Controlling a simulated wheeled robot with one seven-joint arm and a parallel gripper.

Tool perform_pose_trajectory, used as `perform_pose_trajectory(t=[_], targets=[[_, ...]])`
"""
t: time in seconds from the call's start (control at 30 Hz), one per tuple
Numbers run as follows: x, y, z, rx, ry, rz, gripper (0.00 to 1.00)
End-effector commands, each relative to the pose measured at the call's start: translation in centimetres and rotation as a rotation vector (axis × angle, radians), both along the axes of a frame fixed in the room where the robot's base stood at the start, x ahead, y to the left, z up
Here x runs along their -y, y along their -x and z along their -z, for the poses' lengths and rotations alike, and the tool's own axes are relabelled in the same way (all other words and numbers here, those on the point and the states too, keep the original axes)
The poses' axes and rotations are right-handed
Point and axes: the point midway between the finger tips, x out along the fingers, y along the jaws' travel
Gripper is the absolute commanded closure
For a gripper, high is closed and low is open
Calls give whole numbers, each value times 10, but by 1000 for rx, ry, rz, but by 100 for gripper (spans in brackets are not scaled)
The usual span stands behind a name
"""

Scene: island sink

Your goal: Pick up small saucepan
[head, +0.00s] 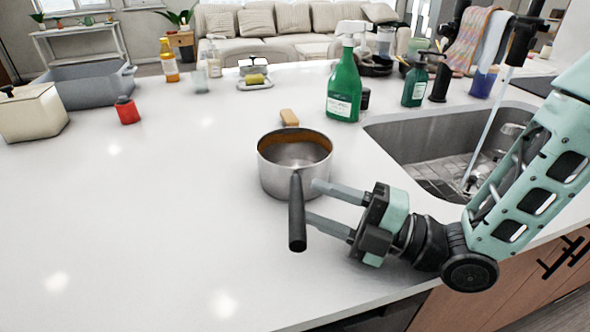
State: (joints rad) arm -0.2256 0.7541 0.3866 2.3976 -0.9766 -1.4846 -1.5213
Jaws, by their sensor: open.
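The small saucepan (276,178) is a round steel pan with a brown stain along its inner rim. It stands upright on the white island counter, in the middle of the head view. Its black handle (297,222) points toward the front edge of the counter. My gripper (310,202) comes in from the right and is open. One finger lies on the pan side of the handle and the other nearer the handle's free end. The fingertips are close to the handle; I cannot tell whether they touch it.
A sink (425,150) lies to the right, under my arm. A green spray bottle (343,90) and a sponge-like block (289,117) stand behind the saucepan. A red jar (127,111), a cream pot (32,113) and a grey tub (88,86) are at the left. The front-left counter is clear.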

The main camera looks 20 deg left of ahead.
Motion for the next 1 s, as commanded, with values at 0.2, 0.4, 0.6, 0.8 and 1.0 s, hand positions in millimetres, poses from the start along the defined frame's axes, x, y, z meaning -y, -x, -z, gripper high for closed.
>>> perform_pose_trajectory(t=[0.2, 0.4, 0.6, 0.8, 1.0], targets=[[-20, -1, -5, -1, -1, -3, 55], [-52, -4, -10, -1, 0, -2, 55], [-65, -5, -10, -3, 2, 0, 55], [-65, -6, -10, -2, 1, 1, 55], [-65, -6, -10, -2, 1, 1, 100]])
